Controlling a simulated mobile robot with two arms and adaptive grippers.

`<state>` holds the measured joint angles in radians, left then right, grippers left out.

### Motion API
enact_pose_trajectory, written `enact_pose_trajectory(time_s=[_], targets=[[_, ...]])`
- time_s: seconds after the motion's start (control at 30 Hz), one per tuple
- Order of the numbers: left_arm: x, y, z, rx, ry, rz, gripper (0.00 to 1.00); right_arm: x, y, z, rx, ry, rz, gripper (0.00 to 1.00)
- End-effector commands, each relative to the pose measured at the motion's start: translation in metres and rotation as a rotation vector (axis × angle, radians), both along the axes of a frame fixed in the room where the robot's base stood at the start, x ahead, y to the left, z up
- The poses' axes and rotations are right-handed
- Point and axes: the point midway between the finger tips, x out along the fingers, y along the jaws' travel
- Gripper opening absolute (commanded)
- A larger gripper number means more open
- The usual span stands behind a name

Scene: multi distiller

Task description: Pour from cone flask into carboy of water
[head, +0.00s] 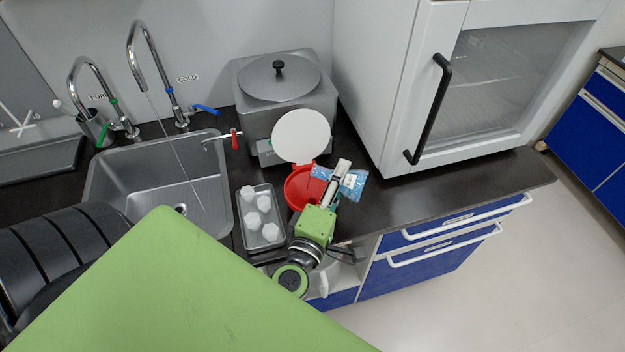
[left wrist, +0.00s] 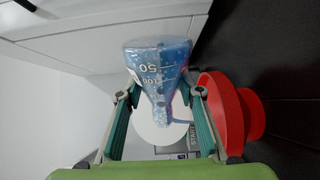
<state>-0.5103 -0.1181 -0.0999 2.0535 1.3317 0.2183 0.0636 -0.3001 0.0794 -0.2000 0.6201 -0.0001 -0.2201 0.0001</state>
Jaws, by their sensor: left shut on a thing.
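The cone flask (head: 353,185) is clear with blue contents and lies tilted on its side above the counter. Its neck points left over a red round container (head: 300,190) with a raised white lid (head: 301,136). I take this to be the carboy; its inside is mostly hidden. My left gripper (head: 342,172) is shut on the flask. In the left wrist view the flask (left wrist: 155,58) shows its wide base and printed marks, between the fingers (left wrist: 160,95). A bluish streak runs from its mouth toward the red container (left wrist: 240,112). My right gripper is not in view.
A metal tray (head: 240,225) with several white pieces lies left of the red container. A grey lidded bath (head: 315,100) stands behind it. The sink (head: 150,165) and taps are further left. A white cabinet (head: 395,130) stands right; the dark counter before it (head: 450,185) is clear.

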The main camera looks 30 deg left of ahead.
Motion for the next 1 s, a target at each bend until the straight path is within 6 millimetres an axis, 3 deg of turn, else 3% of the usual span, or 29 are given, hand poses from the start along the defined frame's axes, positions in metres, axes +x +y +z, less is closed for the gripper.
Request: enact_pose_trajectory(time_s=[1.0], targets=[[-0.0001, 0.0010, -0.0013, -0.045, -0.009, 0.000, 0.08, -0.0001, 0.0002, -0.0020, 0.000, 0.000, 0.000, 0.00]])
